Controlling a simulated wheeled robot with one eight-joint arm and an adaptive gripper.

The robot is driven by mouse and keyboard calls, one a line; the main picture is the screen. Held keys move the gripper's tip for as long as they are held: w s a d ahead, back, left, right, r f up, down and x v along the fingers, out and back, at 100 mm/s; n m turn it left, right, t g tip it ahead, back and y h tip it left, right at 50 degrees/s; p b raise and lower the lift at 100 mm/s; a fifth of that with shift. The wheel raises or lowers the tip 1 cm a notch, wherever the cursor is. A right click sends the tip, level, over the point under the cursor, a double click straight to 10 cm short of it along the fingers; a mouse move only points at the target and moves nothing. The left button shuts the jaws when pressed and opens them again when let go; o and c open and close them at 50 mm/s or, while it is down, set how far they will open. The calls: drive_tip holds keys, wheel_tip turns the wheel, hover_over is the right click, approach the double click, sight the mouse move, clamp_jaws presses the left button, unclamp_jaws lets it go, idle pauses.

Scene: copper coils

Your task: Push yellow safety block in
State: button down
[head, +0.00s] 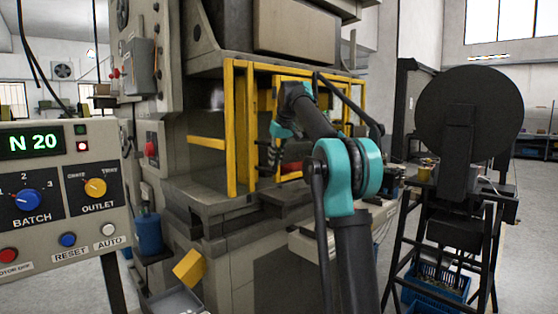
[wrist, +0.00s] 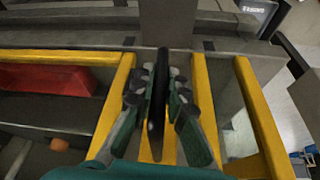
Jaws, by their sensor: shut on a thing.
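A yellow block (head: 189,267) sits tilted at the lower front of the press in the head view, above a grey tray (head: 177,303); I cannot tell what holds it. A yellow guard frame (head: 231,130) stands across the press opening, and its bars also show in the wrist view (wrist: 262,120). In the wrist view my gripper (wrist: 157,92) is shut on a dark upright bar (wrist: 156,125) between yellow bars. The yellow block is not seen in the wrist view.
A red part (wrist: 50,78) lies inside the press, left of my gripper. A control panel (head: 60,205) stands at the left. A blue container (head: 148,233) is beside the press. A large dark reel (head: 468,113) on a stand occupies the right, with blue crates (head: 437,285) below.

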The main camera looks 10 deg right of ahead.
drive_tip(key=shift+w+a, duration=0.1)
drive_tip(key=shift+w, duration=0.1)
drive_tip(key=c, duration=1.5)
unclamp_jaws()
drive_tip(key=shift+c, duration=0.2)
drive_tip(key=v, duration=1.2)
drive_tip(key=shift+s, duration=0.15)
